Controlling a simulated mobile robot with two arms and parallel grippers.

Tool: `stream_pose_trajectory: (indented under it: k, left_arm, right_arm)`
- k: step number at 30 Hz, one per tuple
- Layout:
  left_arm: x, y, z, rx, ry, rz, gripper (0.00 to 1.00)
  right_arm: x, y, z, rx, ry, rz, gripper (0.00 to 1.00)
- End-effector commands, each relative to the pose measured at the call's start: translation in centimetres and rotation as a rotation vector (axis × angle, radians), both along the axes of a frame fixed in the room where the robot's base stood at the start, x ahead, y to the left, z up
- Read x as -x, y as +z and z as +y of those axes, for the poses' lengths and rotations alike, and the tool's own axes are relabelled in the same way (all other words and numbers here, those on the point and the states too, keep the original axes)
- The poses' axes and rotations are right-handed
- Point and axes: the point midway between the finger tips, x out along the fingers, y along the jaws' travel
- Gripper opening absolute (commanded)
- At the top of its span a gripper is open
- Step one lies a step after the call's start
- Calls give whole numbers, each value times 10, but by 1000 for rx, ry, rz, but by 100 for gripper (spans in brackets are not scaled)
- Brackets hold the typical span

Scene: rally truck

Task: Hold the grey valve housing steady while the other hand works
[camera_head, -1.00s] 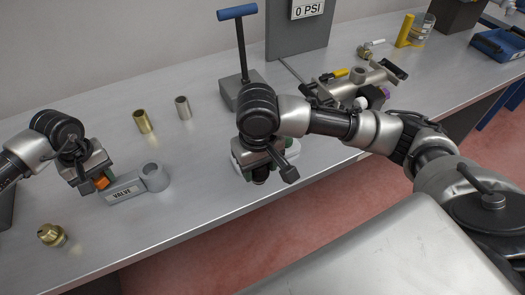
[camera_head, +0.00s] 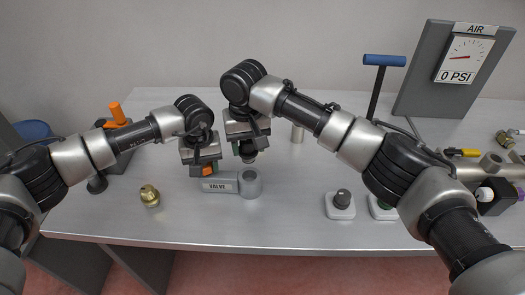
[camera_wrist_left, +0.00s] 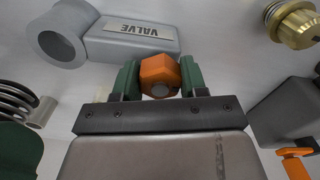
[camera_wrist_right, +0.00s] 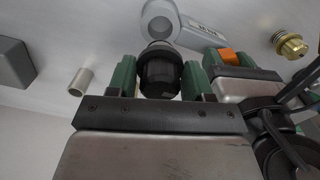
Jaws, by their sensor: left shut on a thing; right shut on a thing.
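The grey valve housing (camera_head: 222,185), labelled VALVE, lies on the bench with its round open socket (camera_head: 250,183) at the right end. My left gripper (camera_head: 204,167) is at the housing's left end, shut on an orange hex piece (camera_wrist_left: 160,72) between its green fingers. The hex piece is right beside the housing; I cannot tell whether they are joined. My right gripper (camera_head: 246,146) is shut on a black cylindrical part (camera_wrist_right: 160,72) with a pale lower end. It holds the part above and near the socket; the right wrist view does not show clearly whether they touch.
A brass fitting (camera_head: 149,195) stands at the left and a silver cylinder (camera_head: 297,134) behind. White bases with knobs (camera_head: 340,204) sit to the right. A blue-handled pump (camera_head: 384,61) and gauge panel (camera_head: 445,80) stand at the back right. The bench front is clear.

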Motion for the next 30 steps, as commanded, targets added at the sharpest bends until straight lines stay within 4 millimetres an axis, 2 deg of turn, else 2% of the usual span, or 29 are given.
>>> stream_pose_trajectory:
  k: [12,30]
  left_arm:
    - [0,0,0,1,-1,0,0]
    - [0,0,-1,1,-1,0,0]
  right_arm:
    - [1,-1,0,-1,0,0,25]
    - [0,-46,0,1,-1,0,25]
